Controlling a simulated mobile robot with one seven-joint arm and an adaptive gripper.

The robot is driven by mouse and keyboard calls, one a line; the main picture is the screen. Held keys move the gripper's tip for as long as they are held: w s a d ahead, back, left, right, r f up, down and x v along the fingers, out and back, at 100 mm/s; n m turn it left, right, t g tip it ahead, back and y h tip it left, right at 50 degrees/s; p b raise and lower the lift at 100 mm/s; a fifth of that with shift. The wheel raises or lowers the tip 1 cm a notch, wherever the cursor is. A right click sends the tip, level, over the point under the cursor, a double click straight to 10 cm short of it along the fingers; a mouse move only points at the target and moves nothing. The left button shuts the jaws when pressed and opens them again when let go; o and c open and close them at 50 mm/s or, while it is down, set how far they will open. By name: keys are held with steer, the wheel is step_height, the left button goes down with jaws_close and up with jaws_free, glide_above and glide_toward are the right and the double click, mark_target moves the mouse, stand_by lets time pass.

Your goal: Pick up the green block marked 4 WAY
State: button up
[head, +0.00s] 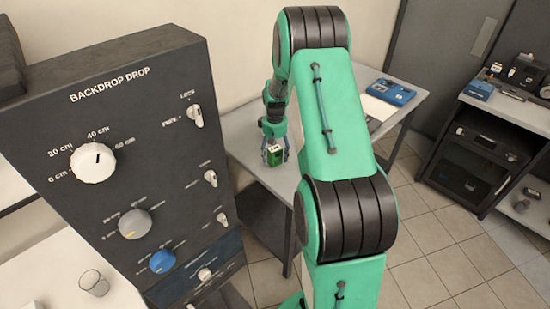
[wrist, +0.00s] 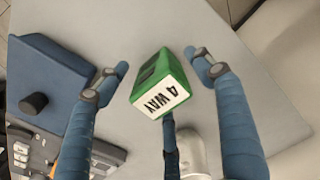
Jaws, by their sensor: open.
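The green block marked 4 WAY (wrist: 160,84) is in the middle of the wrist view, with its white lettered face toward the camera. In the head view the green block (head: 275,155) shows at the grey table's near edge. My gripper (wrist: 158,64) is open, with one blue finger left of the block, one right, and a third just below it. Small gaps show between the side fingertips and the block; whether the third finger touches it I cannot tell. In the head view my gripper (head: 274,142) is low over the table around the block.
The grey table (head: 242,148) has a blue device (head: 392,92) and a white sheet (head: 376,108) at its far end. A dark BACKDROP DROP panel (head: 130,150) with knobs stands left. A blue box with a dark knob (wrist: 45,75) lies left of the fingers.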

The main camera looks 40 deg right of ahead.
steer(key=shift+f, duration=1.05)
steer(key=c, duration=1.6)
steer(key=shift+r, duration=0.1)
steer(key=shift+r, duration=0.8)
step_height(320, 180, up, 2)
steer(key=shift+r+p, duration=0.15)
steer(key=shift+p, duration=0.35)
steer(key=s+a, duration=0.3)
steer(key=s, duration=0.1)
steer(key=s+a+p, duration=0.1)
steer(key=s+a, duration=0.1)
steer(key=s, duration=0.3)
steer(key=s+a+r, duration=0.1)
steer(key=s+a, duration=0.2)
steer(key=s, duration=0.1)
steer(key=shift+s+a+p, duration=0.2)
steer(key=shift+a+p, duration=0.15)
